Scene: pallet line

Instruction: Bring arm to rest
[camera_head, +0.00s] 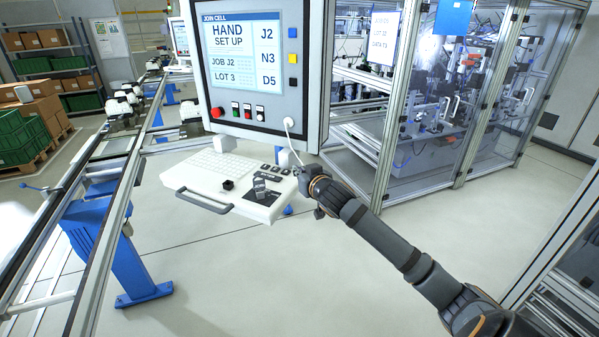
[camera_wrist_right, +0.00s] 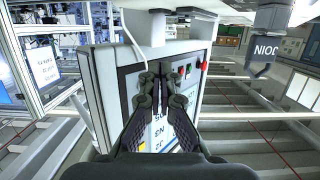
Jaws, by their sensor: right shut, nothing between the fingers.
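My right arm reaches in from the lower right of the head view. Its gripper (camera_head: 302,174) is at the right end of the white keyboard shelf (camera_head: 185,180), below the screen panel's lower right corner. In the right wrist view the two dark fingers (camera_wrist_right: 159,78) are together with nothing between them. Behind them the grey control panel (camera_wrist_right: 102,90) appears upside down. Whether the fingers touch the panel or shelf cannot be told. My left gripper is not in view.
The control panel (camera_head: 317,75) reads "HAND SET UP", with a white cable (camera_head: 291,135) at its lower right. A small dark device (camera_head: 262,190) sits on the shelf. A glazed machine enclosure (camera_head: 385,130) stands behind, a conveyor (camera_head: 115,190) at left. Floor below the arm is clear.

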